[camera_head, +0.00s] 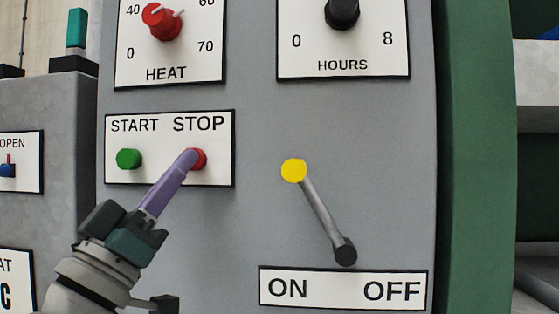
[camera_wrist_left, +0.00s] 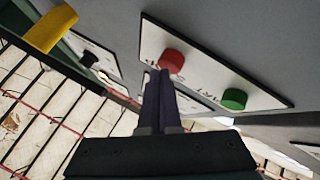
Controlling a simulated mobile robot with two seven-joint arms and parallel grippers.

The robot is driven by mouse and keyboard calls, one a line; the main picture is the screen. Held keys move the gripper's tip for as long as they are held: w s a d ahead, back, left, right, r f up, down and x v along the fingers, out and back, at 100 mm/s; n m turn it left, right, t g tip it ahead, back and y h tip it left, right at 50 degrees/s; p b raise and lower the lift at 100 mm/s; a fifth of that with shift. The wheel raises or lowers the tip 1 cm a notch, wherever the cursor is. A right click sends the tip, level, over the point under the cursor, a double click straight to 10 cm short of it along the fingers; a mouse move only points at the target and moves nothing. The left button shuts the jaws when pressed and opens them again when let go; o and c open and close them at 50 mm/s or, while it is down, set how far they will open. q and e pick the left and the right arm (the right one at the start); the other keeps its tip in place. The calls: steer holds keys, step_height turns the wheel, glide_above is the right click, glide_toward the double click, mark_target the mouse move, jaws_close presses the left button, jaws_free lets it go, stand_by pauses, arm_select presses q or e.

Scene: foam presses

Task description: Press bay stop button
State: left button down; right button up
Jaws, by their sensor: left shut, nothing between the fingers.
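The red stop button (camera_head: 201,159) sits under the word STOP on a white plate (camera_head: 165,178) on the grey panel. The green start button (camera_head: 129,159) is to its left. My left gripper (camera_head: 192,157) is shut and empty, its purple fingers over the left part of the red button in the head view. In the left wrist view the shut fingertips (camera_wrist_left: 165,74) are right at the red button (camera_wrist_left: 171,61), with the green button (camera_wrist_left: 234,99) to the right. I cannot tell whether the tips touch the button or whether it is pushed in. My right gripper is not in view.
A lever with a yellow knob (camera_head: 294,171) stands right of the buttons above an ON/OFF plate (camera_head: 343,301). Above are a red HEAT knob (camera_head: 163,22) and a black HOURS knob (camera_head: 342,12). Another grey cabinet (camera_head: 50,110) is at the left.

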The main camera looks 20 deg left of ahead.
arm_select(q)
steer(key=shift+w+a, duration=0.1)
steer(key=shift+w, duration=0.2)
stand_by(0.6)
steer(key=shift+s+d+y+p, duration=0.15)
steer(key=shift+s+p, duration=0.15)
steer(key=shift+s, duration=0.15)
steer(key=shift+s+d+y+p, duration=0.15)
steer(key=shift+s+p, duration=0.1)
steer(key=shift+s, duration=0.2)
steer(key=s+p, duration=0.1)
steer(key=s, duration=0.1)
steer(key=s+d+p, duration=0.1)
steer(key=s+p, duration=0.1)
steer(key=s, duration=0.1)
stand_by(0.6)
